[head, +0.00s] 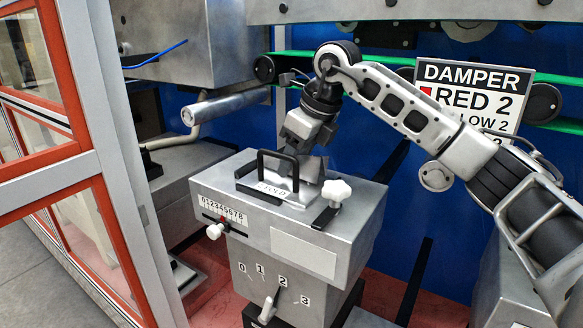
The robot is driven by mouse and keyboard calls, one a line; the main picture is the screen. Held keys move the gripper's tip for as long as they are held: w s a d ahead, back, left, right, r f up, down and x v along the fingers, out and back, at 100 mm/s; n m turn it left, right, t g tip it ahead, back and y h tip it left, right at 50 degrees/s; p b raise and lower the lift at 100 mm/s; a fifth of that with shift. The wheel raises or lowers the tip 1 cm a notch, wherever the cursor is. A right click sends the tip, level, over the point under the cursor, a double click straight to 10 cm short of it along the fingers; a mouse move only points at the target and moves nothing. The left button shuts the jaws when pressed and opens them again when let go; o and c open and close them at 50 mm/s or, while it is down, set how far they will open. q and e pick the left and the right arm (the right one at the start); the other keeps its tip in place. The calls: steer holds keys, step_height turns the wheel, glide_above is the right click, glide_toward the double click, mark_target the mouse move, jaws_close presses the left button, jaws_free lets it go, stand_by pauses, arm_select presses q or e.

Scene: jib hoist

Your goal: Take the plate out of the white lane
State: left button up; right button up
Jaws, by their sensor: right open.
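A plate (270,191) with a black arched handle (277,156) and a label that seems to read "2 FOLD" sits in the top of a grey metal box (345,226). My right gripper (311,166) comes down from above, just right of the handle, with its jaws open. Its fingertips are partly hidden, and I cannot tell whether they touch the plate. A white star knob (336,191) on a black strip stands just to the right. I cannot make out a lane that is clearly marked white. My left gripper is not in view.
The box front has a number scale with a white slider knob (215,231) and a lever (268,309) beside a 0-to-3 dial. A "DAMPER RED 2" sign (472,92) is behind my right arm. An orange-and-grey framed door (110,150) stands left. A metal cylinder (226,105) juts out behind.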

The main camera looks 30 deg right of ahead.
jaws_close()
steer(key=shift+r, duration=0.1)
